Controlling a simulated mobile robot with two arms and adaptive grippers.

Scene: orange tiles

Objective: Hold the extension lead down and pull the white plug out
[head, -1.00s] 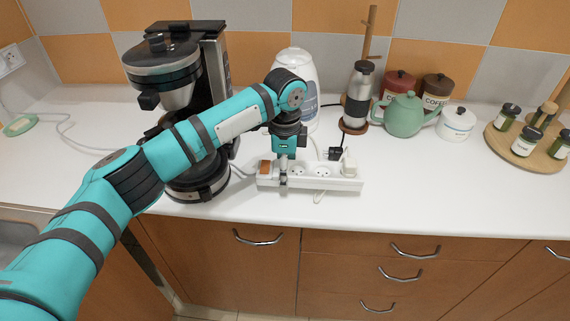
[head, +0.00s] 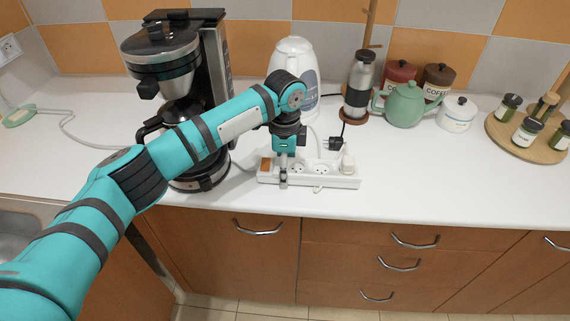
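The white extension lead (head: 310,176) lies along the counter near its front edge, with an orange switch (head: 266,164) at its left end and several sockets. The white plug (head: 347,164) stands in the socket at the right end. My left gripper (head: 284,176) comes down over the left part of the lead, just right of the switch. One finger shows against the lead's front side; the other is mostly hidden. It appears shut on the lead. My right gripper is not in view.
A black plug (head: 335,143) lies behind the lead. The coffee maker (head: 178,90) stands left, partly behind my arm. Behind are a white kettle (head: 296,60), a grinder (head: 358,85) and a green teapot (head: 404,104). The counter right of the lead is clear.

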